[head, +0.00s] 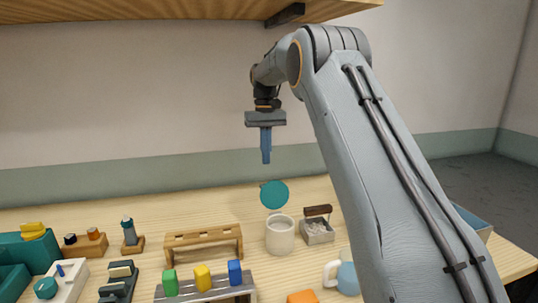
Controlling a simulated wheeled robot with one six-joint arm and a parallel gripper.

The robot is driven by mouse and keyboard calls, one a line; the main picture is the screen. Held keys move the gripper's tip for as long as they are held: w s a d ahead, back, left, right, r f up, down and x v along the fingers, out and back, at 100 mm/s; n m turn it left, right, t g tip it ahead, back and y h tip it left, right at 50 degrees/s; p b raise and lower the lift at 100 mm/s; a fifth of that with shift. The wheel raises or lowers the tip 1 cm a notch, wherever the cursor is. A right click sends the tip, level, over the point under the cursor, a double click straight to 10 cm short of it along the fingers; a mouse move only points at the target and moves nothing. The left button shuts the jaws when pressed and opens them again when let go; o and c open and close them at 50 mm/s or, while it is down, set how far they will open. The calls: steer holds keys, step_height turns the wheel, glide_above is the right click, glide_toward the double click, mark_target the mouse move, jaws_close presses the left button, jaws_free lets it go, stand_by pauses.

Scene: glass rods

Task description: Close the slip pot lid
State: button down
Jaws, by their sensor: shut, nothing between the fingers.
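The slip pot (280,237) is a cream, round pot standing on the wooden table. Its teal lid (274,194) stands up open at the back of the pot's rim. My gripper (266,160) points down with its blue fingers shut and empty. In the picture it is above the lid, apart from it.
Right of the pot is a grey box with a brown handle (317,226). Left is a wooden rack (203,242). In front are a rail with green, yellow and blue blocks (207,287), a blue mug (346,277) and an orange block (302,297). A shelf (180,10) hangs above.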

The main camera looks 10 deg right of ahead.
mark_target(273, 192)
steer(key=s+f+p, duration=0.4)
steer(key=f, duration=0.1)
steer(key=shift+s+a+f, duration=0.2)
steer(key=shift+a+f, duration=0.1)
steer(key=shift+f, duration=0.1)
steer(key=shift+d, duration=0.1)
